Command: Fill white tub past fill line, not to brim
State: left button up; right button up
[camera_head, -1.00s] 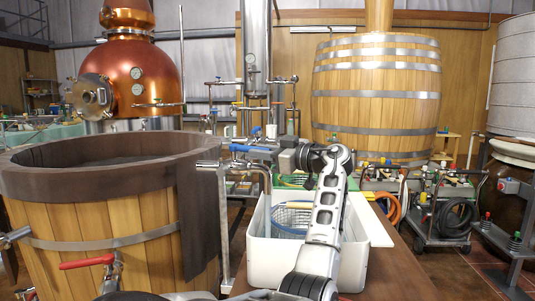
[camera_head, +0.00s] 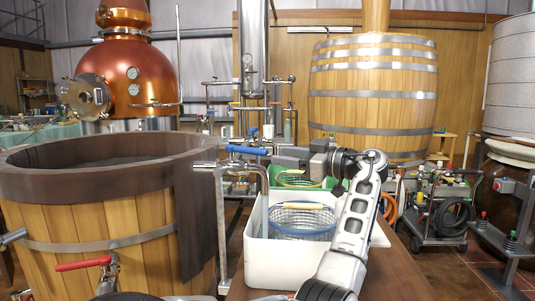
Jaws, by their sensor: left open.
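The white tub (camera_head: 262,262) stands on the brown bench in front of me. A blue wire basket (camera_head: 300,232) with a yellow handle sits in it. The water level and a fill line cannot be made out. A metal spout (camera_head: 264,205) comes down at the tub's back left. Above it is a tap with a blue lever (camera_head: 246,150), lying about level. My left gripper (camera_head: 279,156) is open and points left, just right of the lever's end; whether it touches cannot be told. My left arm covers the tub's right part. My right gripper is not in view.
A large wooden vat (camera_head: 90,225) with a red-handled valve (camera_head: 83,264) stands at the left. A green crate (camera_head: 320,183) is behind the tub. A white board (camera_head: 379,236) lies right of the tub. The bench's right side (camera_head: 400,270) is bare.

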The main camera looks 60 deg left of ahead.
pick_arm(q)
jog(key=v, duration=0.7)
jog(key=shift+w+d, duration=0.25)
jog(key=shift+d, duration=0.1)
dwell(0.8)
